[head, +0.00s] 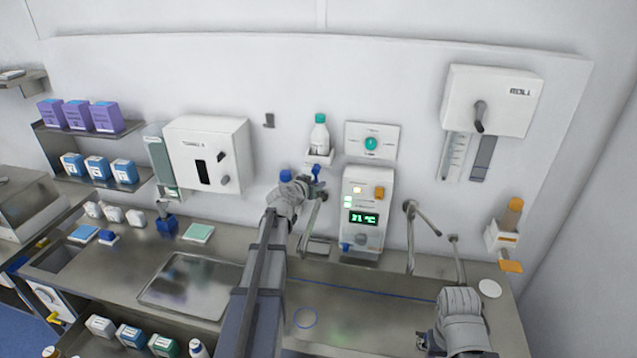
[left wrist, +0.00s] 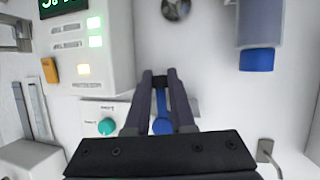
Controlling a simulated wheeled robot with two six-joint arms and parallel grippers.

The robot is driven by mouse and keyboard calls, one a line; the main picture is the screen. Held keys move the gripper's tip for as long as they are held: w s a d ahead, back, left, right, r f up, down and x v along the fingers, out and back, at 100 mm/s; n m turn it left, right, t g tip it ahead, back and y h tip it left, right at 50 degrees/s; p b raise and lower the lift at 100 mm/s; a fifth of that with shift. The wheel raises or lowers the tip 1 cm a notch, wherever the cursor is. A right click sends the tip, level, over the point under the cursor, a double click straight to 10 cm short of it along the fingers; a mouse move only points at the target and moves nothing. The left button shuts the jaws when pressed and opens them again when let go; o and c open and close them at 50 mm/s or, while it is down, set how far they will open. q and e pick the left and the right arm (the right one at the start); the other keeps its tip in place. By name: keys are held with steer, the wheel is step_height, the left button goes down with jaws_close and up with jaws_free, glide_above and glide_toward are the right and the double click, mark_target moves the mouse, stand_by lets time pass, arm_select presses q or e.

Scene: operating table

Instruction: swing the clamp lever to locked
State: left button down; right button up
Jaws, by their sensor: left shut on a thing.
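The clamp lever appears to be the small blue lever (head: 316,170) on the back wall, just below a small white bracket; a slim blue bar (left wrist: 161,102) with a rounded blue end shows in the left wrist view. My left gripper (head: 308,184) is at this lever. In the left wrist view its two dark fingers (left wrist: 160,76) stand on either side of the blue bar and are shut on it. The fingers and hand hide part of the lever, and no locked mark is readable. My right gripper (head: 432,342) is low at the right, away from the lever; its jaws are unclear.
A white control unit (head: 366,205) with a green display stands just right of the left gripper. A green-capped bottle (head: 319,136) sits on the bracket above. A blue-ended fitting (left wrist: 257,60) is close beside the fingers. The steel counter (head: 380,310) below is mostly clear.

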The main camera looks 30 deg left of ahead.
arm_select(q)
steer(key=shift+a+r+y, duration=0.1)
steer(key=shift+a+y, duration=0.2)
stand_by(0.4)
steer(key=c, duration=0.9)
jaws_free()
steer(key=shift+s+r, duration=0.1)
steer(key=shift+o, duration=0.7)
steer(key=shift+d, duration=0.1)
steer(key=p+v, duration=0.3)
steer(key=v, duration=0.5)
